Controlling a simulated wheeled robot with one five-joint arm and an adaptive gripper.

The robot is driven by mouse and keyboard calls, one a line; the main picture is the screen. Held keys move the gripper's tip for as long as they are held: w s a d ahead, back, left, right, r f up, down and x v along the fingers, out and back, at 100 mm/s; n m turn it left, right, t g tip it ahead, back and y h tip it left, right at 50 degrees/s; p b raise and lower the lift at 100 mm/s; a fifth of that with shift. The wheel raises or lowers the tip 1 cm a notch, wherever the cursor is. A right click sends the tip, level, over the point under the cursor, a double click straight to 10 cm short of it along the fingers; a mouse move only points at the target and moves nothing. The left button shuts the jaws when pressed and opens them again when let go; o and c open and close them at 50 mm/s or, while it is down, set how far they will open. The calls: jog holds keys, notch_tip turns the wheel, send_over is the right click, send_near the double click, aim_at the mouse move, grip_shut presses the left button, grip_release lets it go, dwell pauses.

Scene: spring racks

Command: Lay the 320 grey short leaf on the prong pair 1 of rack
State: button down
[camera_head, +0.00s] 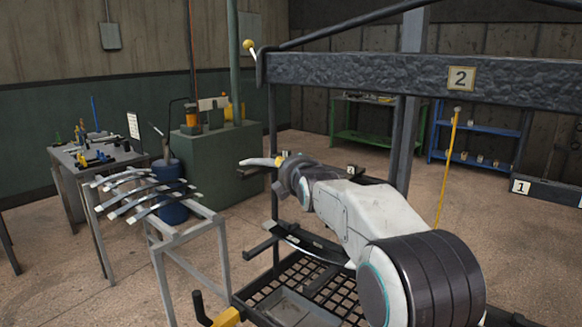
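Several curved grey leaves (140,192) lie across a grey metal stand at the left. I cannot read any number on them. The dark rack (273,110) stands in the middle, with prongs sticking out to the left, one low (262,248) and one higher. A curved grey leaf (318,246) shows low in the rack, partly behind my arm. My gripper (280,161) is at the far end of my white arm, by the upper prong level. A short pale piece with a yellow end (258,162) sticks out left of it. The wrist hides the fingers, so their state is unclear.
Plate 1 (521,186) is on a low dark beam at right. A black mesh tray (345,293) lies beneath. A tool table (90,153), green cabinet (223,160) and blue barrel (168,175) stand behind the leaves.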

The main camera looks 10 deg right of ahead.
jog(key=shift+f, duration=0.65)
jog(key=c, duration=1.3)
grip_release()
jog(key=shift+d, duration=0.1)
jog(key=s, duration=0.2)
jog(key=s+r, duration=0.1)
jog(key=s, duration=0.2)
jog(key=s+r, duration=0.1)
jog(key=s, duration=0.2)
jog(key=shift+r, duration=0.15)
jog(key=shift+r, duration=0.15)
